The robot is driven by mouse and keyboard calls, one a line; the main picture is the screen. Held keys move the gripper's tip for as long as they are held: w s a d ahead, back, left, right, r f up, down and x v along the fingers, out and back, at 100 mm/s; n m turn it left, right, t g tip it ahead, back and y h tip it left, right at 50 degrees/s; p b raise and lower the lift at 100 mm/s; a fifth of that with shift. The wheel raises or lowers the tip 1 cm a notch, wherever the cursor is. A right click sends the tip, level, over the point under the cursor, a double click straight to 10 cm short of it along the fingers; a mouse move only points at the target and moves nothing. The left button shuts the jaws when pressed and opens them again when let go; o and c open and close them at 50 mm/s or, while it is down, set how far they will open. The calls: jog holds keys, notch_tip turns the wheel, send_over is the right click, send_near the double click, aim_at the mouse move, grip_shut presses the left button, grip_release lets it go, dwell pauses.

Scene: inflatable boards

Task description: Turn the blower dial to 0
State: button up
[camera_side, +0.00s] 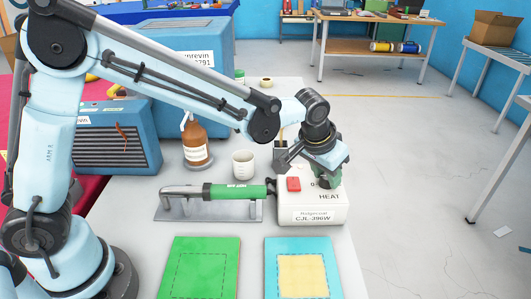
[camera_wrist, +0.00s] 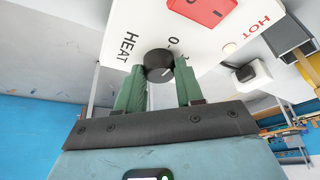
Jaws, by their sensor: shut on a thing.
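The blower dial (camera_wrist: 158,64) is a round black knob on the white control box (camera_side: 310,210), between the printed words "0-" and "HEAT". My gripper (camera_side: 327,180) is over the box's right part, its green fingers on either side of the dial in the wrist view. It is shut on the dial. A small pale mark shows on the knob; its exact setting is hard to read. In the side view my gripper hides the dial. The green blower (camera_side: 232,191) lies on a grey stand to the left of the box.
A red button (camera_side: 294,184) sits on the box close to my gripper. A white cup (camera_side: 243,164) and a brown bottle (camera_side: 196,142) stand behind the blower. A green board (camera_side: 199,268) and a blue board with a yellow patch (camera_side: 303,276) lie in front.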

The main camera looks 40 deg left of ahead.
jog(key=shift+d+n, duration=0.1)
jog(key=shift+n, duration=0.5)
jog(key=o, duration=1)
jog(key=v, duration=1.2)
jog(key=shift+d+r, duration=0.1)
jog(key=shift+d, duration=0.1)
jog(key=s+a+f+t, duration=0.1)
jog(key=s+a, duration=0.3)
jog(key=a, duration=0.1)
jog(key=s+a+f, duration=0.2)
jog(key=s+a, duration=0.3)
jog(key=s+a+f+t, duration=0.1)
jog(key=s+a+f, duration=0.1)
jog(key=s+a, duration=0.2)
jog(key=shift+s+a+t, duration=0.3)
jog(key=shift+a, duration=0.6)
